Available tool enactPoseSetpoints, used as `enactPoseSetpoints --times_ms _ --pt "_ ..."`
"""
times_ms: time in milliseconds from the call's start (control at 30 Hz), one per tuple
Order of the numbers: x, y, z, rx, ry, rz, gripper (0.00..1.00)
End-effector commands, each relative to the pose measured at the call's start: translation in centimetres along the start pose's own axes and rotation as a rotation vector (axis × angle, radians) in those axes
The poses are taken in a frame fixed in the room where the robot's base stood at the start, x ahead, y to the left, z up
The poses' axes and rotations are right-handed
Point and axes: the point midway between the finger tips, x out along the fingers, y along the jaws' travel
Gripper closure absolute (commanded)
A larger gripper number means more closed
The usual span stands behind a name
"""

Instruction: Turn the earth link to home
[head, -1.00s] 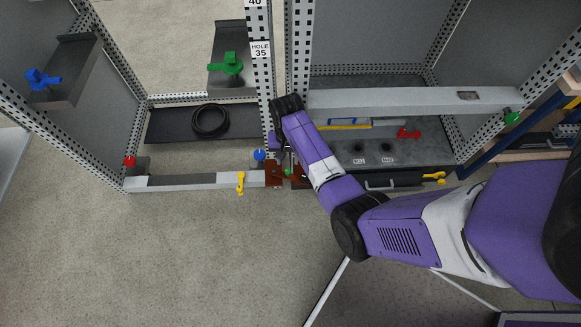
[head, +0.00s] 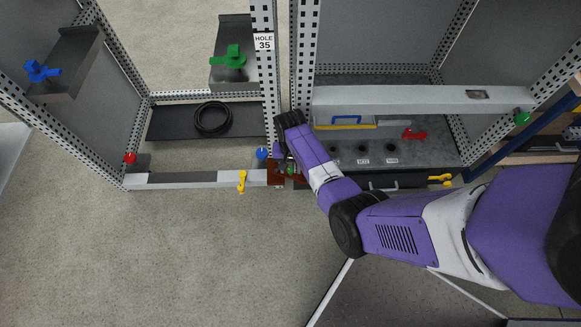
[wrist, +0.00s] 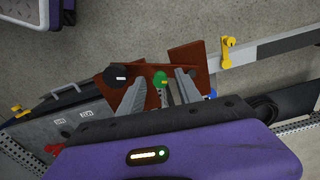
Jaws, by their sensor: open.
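In the wrist view, two red-brown plates (wrist: 188,62) stand at the cabinet joint with a thin red bar (wrist: 160,68) running between them. A black round knob (wrist: 117,76) sits at the bar's left end. A green knob (wrist: 160,80) is in the middle; I cannot tell which part is the earth link. My gripper (wrist: 161,77) is open, its grey fingers on either side of the green knob; contact is unclear. In the head view the red-brown plates (head: 275,172) show low between the two cabinets, partly hidden by my arm.
A yellow handle (head: 242,181) is on the left cabinet's front rail, with a blue knob (head: 262,153) near the post. A red handle (head: 414,134) and a yellow handle (head: 440,179) are in the right cabinet. Perforated posts (head: 304,60) stand close to my arm.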

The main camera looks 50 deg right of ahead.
Motion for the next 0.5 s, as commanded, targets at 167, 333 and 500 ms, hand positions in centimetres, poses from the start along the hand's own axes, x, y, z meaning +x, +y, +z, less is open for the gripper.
enactPoseSetpoints --times_ms 167,333,500 --pt "-0.02 0.0 0.01 0.0 0.0 0.0 0.88" --pt "-0.01 0.01 0.01 -0.001 0.0 0.001 1.0" --pt "-0.01 0.03 0.02 -0.001 0.0 0.001 1.0"
